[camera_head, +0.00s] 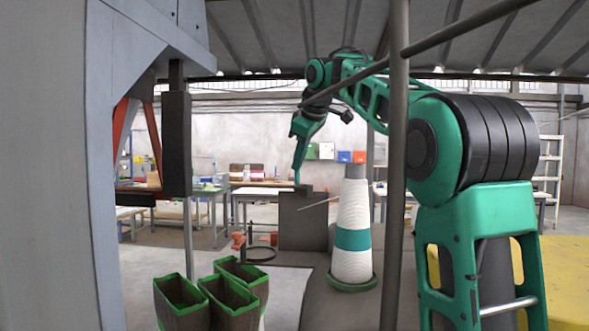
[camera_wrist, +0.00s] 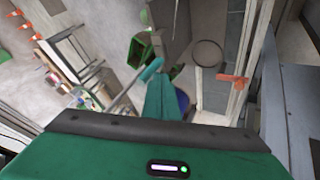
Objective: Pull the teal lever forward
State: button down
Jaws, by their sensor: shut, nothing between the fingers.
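The teal lever (camera_wrist: 152,68) shows in the wrist view as a grey rod with a teal grip at its upper end, slanting up from the left. My gripper (camera_wrist: 164,82) is shut and empty, its green fingers pressed together just right of the teal grip. They look very close to it; I cannot tell if they touch. In the head view my gripper (camera_head: 297,182) points down at the end of the raised arm, just above a dark grey box. I cannot make out the lever apart from the gripper there.
A white cone with a teal band (camera_head: 352,268) stands right of the box (camera_head: 303,222). Several green-rimmed dark bins (camera_head: 182,300) sit at lower left. A grey vertical post (camera_head: 397,180) crosses in front of my arm. A yellow surface (camera_head: 565,280) lies at right.

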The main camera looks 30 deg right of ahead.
aim_at(299, 184)
jog(key=shift+x, duration=0.8)
jog(key=shift+w+d+r, duration=0.1)
jog(key=shift+w+d, duration=0.05)
jog(key=shift+w+d+r, duration=0.15)
jog(key=shift+w+d, duration=0.4)
jog(key=shift+w, duration=0.3)
jog(key=shift+w+d+r, duration=0.2)
jog(key=shift+w+d, duration=0.35)
jog(key=shift+w, duration=0.25)
jog(key=w+d, duration=0.1)
jog(key=w+f, duration=0.1)
jog(key=shift+w+d, duration=0.35)
jog(key=shift+d, duration=0.05)
jog(key=shift+w, duration=0.1)
jog(key=shift+d+f, duration=0.15)
jog(key=shift+f, duration=0.15)
jog(key=shift+r, duration=0.2)
